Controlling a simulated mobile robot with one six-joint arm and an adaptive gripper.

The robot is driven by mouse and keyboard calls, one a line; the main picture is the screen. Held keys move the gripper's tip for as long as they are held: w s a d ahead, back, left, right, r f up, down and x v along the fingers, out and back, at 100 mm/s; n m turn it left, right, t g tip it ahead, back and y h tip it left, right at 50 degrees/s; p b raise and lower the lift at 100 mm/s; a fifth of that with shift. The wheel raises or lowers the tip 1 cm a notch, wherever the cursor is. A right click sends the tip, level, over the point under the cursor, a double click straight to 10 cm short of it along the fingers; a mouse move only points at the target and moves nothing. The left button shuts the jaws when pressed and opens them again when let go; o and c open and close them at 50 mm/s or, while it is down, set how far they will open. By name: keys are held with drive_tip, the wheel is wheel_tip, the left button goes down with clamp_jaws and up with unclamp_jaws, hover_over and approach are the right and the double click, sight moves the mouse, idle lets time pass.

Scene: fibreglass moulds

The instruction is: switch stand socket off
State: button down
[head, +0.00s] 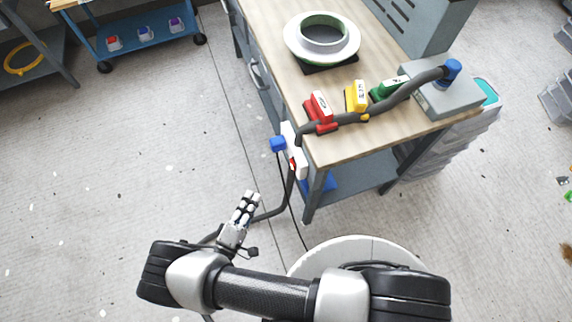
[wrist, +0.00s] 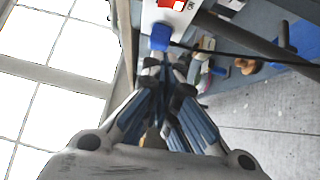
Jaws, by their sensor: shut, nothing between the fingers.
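The stand socket (head: 290,140) is a white panel on the near left end of the workbench. A blue plug (head: 278,144) sits in it, and a red switch (head: 293,165) is on its lower part. In the wrist view the socket (wrist: 152,14) is at the top, with the red switch (wrist: 172,4) at the frame edge and the blue plug (wrist: 160,37) below it. My gripper (head: 250,196) is shut and empty, left of and apart from the socket in the head view. In the wrist view the fingertips (wrist: 163,66) point toward the plug. Which way the switch is tilted cannot be told.
The workbench (head: 345,152) carries red (head: 321,108), yellow (head: 357,95) and green (head: 388,88) blocks, a ring-shaped mould (head: 322,40) and a grey box (head: 440,101) with a dark hose (head: 400,97). A cable (head: 291,187) hangs near the socket.

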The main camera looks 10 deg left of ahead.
drive_tip(key=shift+s+d, duration=0.35)
drive_tip(key=shift+d, duration=0.2)
drive_tip(key=shift+w, duration=0.1)
drive_tip(key=d+x, duration=0.2)
drive_tip(key=x, duration=1)
drive_tip(key=shift+d+r, duration=0.3)
drive_tip(key=shift+d, duration=0.2)
